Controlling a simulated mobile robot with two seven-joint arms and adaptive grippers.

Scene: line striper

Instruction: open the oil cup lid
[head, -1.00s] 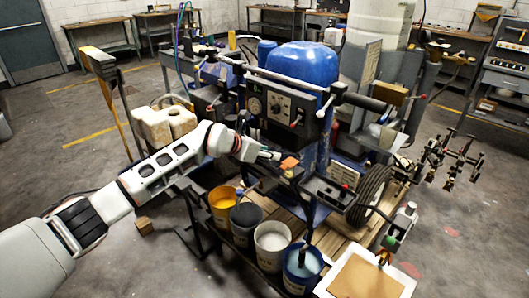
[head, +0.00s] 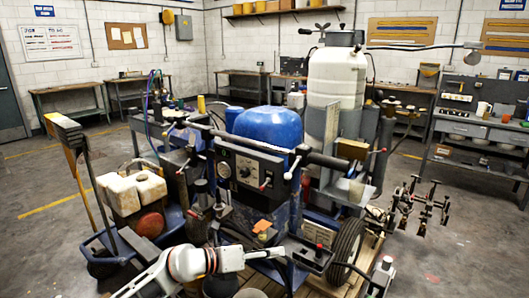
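The line striper, with a blue domed tank (head: 268,125) and a dark control panel (head: 243,170), stands in the middle of the head view. My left arm comes in from the bottom left. Its gripper (head: 272,254) is low in front of the machine, below the panel. The fingers are small and dark against the machine, so I cannot tell whether they are open or shut. A small orange piece (head: 262,227) shows just above the gripper, apparently apart from it. I cannot clearly make out the oil cup lid. My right gripper is not in view.
A tall white tank (head: 337,80) stands behind the striper. A black wheel (head: 347,250) is at its right. A cream container (head: 131,192) and wooden-handled tools stand at the left. Workbenches (head: 85,100) line the walls. Open floor lies at the far left.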

